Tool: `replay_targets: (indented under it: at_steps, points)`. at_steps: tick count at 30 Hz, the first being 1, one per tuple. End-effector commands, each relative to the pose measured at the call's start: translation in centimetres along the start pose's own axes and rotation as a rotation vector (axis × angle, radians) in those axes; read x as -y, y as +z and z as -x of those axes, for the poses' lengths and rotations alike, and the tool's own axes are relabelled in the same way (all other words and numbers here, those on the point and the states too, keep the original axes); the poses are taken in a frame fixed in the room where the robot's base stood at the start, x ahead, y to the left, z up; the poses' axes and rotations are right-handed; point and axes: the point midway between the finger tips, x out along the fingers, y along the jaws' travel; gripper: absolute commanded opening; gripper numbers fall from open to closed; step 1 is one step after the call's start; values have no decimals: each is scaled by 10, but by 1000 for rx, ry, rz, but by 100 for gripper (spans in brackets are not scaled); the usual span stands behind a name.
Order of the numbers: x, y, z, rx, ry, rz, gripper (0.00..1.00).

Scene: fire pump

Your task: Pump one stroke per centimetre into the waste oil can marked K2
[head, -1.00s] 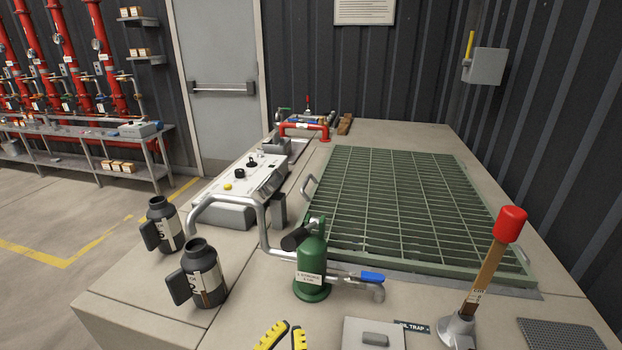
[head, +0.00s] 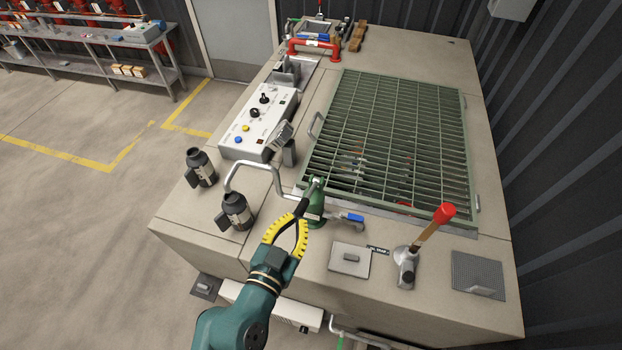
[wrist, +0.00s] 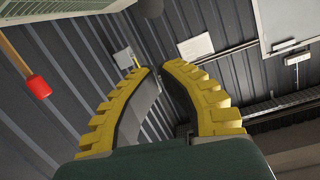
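A green hand pump (head: 316,205) with a black handle and a blue-levered spout (head: 352,217) stands right of the front can. A wooden lever with a red knob (head: 444,211) leans up from a grey base (head: 406,262); the knob also shows in the wrist view (wrist: 39,88). My gripper (head: 297,217) is close to the pump's black handle. Its yellow fingers (wrist: 159,70) are apart at the tips, with nothing seen between them.
A bent grey rail (head: 255,165) rises behind the front can. A control panel (head: 258,125) lies beyond it. A green grating (head: 390,140) covers the bench middle. Open floor is at the left.

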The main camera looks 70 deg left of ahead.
Motion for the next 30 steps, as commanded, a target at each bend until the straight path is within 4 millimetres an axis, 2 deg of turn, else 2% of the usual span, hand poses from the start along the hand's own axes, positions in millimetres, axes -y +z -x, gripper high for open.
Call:
replay_targets:
  at_steps: [1, 12, 16, 20, 30]
  points:
    - [2, -6, 2, 9, -1, 2, 0]
    - [2, -3, 2, 13, -1, 2, 0]
    - [2, -4, -6, 12, 0, 1, 0]
    - [2, -6, -29, 11, 1, 0, 0]
    - [2, -2, -102, 12, 0, 2, 0]
